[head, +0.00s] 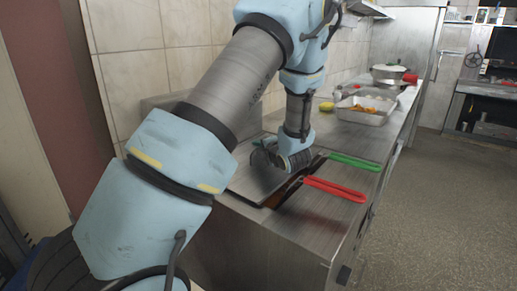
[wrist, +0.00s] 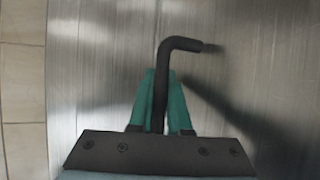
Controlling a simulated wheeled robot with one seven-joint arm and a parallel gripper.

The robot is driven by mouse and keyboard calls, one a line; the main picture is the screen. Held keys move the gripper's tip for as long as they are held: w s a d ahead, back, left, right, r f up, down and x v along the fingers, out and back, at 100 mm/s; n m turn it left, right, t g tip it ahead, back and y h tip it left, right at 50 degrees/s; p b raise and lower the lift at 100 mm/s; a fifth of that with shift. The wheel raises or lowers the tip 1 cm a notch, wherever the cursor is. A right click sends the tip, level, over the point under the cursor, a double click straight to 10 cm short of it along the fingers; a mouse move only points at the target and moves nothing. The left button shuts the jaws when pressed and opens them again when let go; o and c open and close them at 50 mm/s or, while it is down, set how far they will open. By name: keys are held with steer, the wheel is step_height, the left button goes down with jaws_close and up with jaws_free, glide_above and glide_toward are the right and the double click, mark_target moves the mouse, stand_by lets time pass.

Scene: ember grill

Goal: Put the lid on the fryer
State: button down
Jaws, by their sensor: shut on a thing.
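The steel fryer (head: 300,235) is in the counter in front of me in the head view. A red basket handle (head: 335,188) and a green basket handle (head: 352,161) stick out to its right. A flat grey metal lid (head: 258,181) shows beneath my wrist, over the fryer's left part; I cannot tell whether it touches the fryer. In the wrist view my gripper (wrist: 160,78) has its teal fingers shut on a dark bent handle (wrist: 183,44), with brushed steel behind it. In the head view the fingertips are hidden by my arm.
Farther along the counter are a metal tray (head: 365,116) with food, a yellow item (head: 326,106) and a lidded pot (head: 388,74). A tiled wall (head: 135,62) runs close along the left. The floor (head: 435,215) on the right is clear.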

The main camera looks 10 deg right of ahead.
steer(key=shift+f+b, duration=0.45)
steer(key=shift+b, duration=0.1)
stand_by(0.4)
steer(key=c, duration=0.8)
jaws_free()
steer(key=shift+s+f, duration=0.1)
steer(key=shift+s, duration=0.1)
